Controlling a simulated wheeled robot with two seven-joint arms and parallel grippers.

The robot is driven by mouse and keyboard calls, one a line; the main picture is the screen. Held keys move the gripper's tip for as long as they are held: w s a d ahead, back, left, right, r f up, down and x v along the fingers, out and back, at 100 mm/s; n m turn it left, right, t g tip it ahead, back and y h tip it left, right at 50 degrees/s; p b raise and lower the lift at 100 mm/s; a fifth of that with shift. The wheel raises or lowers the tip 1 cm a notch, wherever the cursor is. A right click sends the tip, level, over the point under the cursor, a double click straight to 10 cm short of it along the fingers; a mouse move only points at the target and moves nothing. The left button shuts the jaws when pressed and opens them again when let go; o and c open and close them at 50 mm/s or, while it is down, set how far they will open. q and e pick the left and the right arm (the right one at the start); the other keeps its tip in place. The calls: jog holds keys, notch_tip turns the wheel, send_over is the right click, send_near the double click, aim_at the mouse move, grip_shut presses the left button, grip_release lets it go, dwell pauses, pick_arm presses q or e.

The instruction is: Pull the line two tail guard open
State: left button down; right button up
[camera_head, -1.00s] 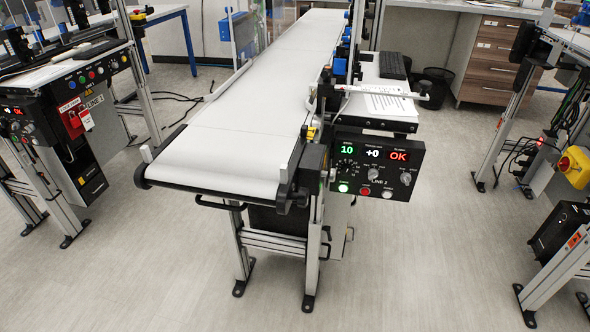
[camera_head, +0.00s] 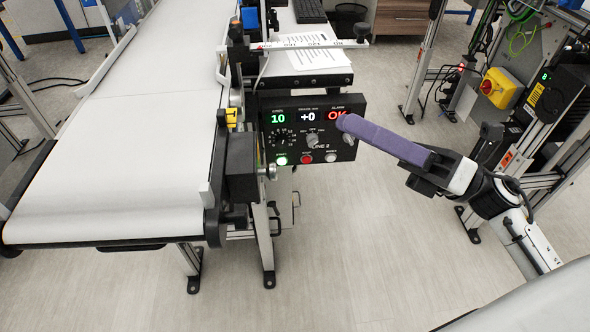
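The line two conveyor (camera_head: 150,110) runs away from me at left, its white belt ending in a black-edged tail (camera_head: 90,241) near me. A dark handle-like bar (camera_head: 132,248) shows just under that edge. I cannot tell for certain which part is the tail guard or how it stands. My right gripper (camera_head: 345,124) comes in from the right, its long purple fingers pointing left. Its tips appear in front of the LINE 2 panel's right edge, apart from the tail. The fingers overlap from this angle, so their opening is unclear. My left gripper is out of view.
The LINE 2 control panel (camera_head: 308,132) shows green 10, +0 and red OK. A shelf with paper (camera_head: 308,52) sits behind it. A stand with a yellow-red switch (camera_head: 500,88) is at right. The floor (camera_head: 340,265) right of the tail is free.

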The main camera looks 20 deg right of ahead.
jog(key=s+a+n+g, duration=0.1)
jog(key=s+n+g, duration=0.4)
jog(key=n+g, duration=0.45)
jog(key=n+t+p, duration=0.2)
jog(key=n, duration=0.1)
send_near(254, 166)
jog(key=w+a+f, duration=0.1)
jog(key=w+a, duration=0.1)
jog(key=a, duration=0.3)
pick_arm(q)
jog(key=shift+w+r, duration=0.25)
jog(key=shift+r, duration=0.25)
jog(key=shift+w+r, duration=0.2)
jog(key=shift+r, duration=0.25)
pick_arm(e)
jog(key=shift+w+d+f+m+g, duration=0.2)
jog(key=shift+d+f+m+g, duration=0.05)
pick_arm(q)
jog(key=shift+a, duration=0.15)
pick_arm(e)
grip_shut()
